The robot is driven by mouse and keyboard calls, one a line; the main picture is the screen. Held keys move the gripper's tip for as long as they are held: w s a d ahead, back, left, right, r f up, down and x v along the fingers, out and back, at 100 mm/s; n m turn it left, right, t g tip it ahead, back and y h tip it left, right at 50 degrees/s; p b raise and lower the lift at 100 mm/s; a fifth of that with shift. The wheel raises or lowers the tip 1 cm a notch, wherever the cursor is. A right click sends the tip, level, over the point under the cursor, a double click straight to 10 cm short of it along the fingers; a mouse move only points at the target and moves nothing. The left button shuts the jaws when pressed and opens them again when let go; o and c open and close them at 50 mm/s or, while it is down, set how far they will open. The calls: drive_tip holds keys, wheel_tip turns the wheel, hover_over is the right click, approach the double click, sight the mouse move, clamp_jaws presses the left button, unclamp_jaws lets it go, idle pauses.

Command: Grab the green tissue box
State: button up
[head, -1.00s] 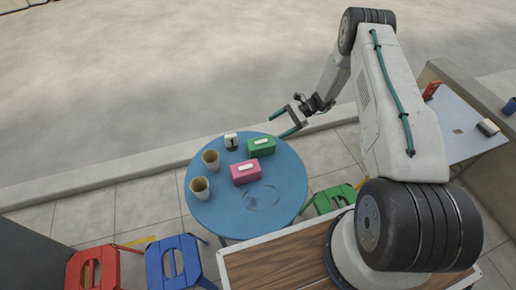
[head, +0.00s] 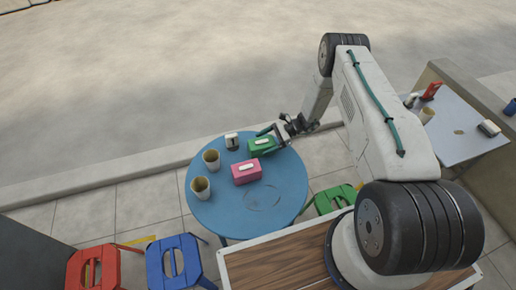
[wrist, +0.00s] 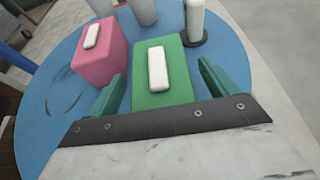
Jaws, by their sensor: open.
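The green tissue box (head: 262,146) stands on the round blue table (head: 229,207), near its back right edge, with a white tissue on top. In the wrist view the green tissue box (wrist: 160,75) lies between the two green fingers of my gripper (wrist: 162,85). The fingers are open, one on each side, with a gap visible at least on the left. In the head view my gripper (head: 270,143) reaches the box from the right. The lower part of the box is hidden in the wrist view by the gripper's base.
A pink tissue box (head: 246,172) stands close beside the green one. A small dark-and-white container (head: 232,141) is just behind left. Two cups (head: 211,159) stand at the table's left. Stools (head: 175,262) surround the table. The table's front is clear.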

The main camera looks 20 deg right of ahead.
drive_tip(key=c, duration=1.1)
drive_tip(key=shift+r, duration=0.1)
